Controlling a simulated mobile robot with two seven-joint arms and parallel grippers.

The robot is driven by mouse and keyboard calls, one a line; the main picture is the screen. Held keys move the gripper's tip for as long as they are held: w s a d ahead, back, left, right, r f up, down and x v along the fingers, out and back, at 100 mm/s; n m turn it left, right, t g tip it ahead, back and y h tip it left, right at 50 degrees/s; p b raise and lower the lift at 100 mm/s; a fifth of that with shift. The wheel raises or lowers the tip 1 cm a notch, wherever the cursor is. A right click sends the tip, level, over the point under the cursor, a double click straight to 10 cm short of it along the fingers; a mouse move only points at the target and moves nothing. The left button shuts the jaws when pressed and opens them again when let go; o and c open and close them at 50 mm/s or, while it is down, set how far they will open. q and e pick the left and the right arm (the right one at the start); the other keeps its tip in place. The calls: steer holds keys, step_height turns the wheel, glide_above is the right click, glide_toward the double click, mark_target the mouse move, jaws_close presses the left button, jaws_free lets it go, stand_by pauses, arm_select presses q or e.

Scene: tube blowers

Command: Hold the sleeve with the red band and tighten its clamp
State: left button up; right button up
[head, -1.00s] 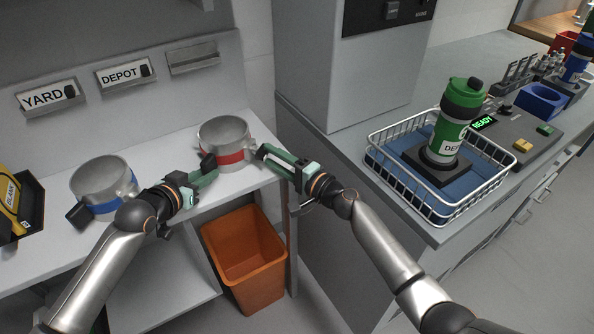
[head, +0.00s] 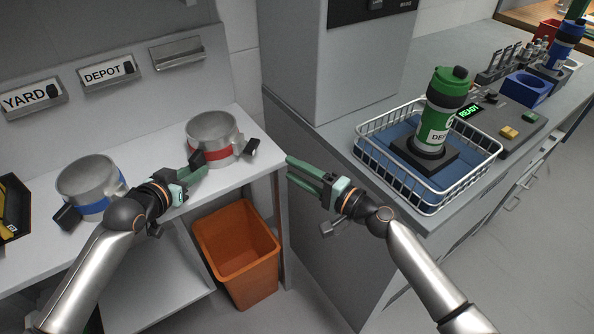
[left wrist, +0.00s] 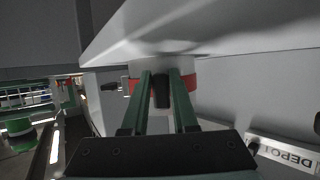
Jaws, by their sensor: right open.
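The sleeve with the red band (head: 213,130) is a metal cup standing upright on the shelf; its red band also shows in the left wrist view (left wrist: 189,82). My left gripper (head: 199,162) is shut on the sleeve's black tab (left wrist: 162,90), which sits between its fingers in the left wrist view. A small dark clamp lever (head: 251,147) sticks out at the sleeve's right side, free of both grippers. My right gripper (head: 288,169) is open and empty, a short way right of the lever, past the shelf edge.
A blue-banded sleeve (head: 88,178) stands left on the shelf (head: 140,240). An orange bin (head: 238,250) stands below. On the right counter are a wire basket (head: 455,185) holding a green bottle (head: 437,110) and a device reading READY (head: 468,111).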

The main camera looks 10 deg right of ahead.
arm_select(q)
steer(key=o, duration=0.5)
steer(key=v, duration=1.2)
arm_select(e)
steer(key=s+f+n+g+h+p, duration=0.3)
steer(key=s+f+n+h+p, duration=0.25)
steer(key=s+f, duration=0.75)
arm_select(q)
steer(key=s+f+n+y, duration=0.1)
steer(key=s+f, duration=0.5)
steer(key=s, duration=0.1)
steer(key=s+f+n+g+y+p, duration=0.1)
steer(key=s+f, duration=0.5)
steer(key=s, duration=0.2)
steer(key=s+f+n+g+y+p, duration=0.1)
steer(key=s+f+y, duration=0.1)
steer(key=s+f, duration=0.5)
steer(key=shift+s+n, duration=0.4)
steer(key=shift+s, duration=0.3)
arm_select(e)
steer(key=s+d+f+n+h, duration=0.1)
steer(key=s+d+n, duration=0.1)
steer(key=s, duration=0.5)
steer(key=s+d+f+n+g+h, duration=0.1)
steer(key=s+d+n+h, duration=0.1)
steer(key=s+n, duration=0.3)
steer(key=shift+s+d+f+g, duration=0.2)
steer(key=shift+s+d+g, duration=0.1)
steer(key=shift+s+d, duration=0.5)
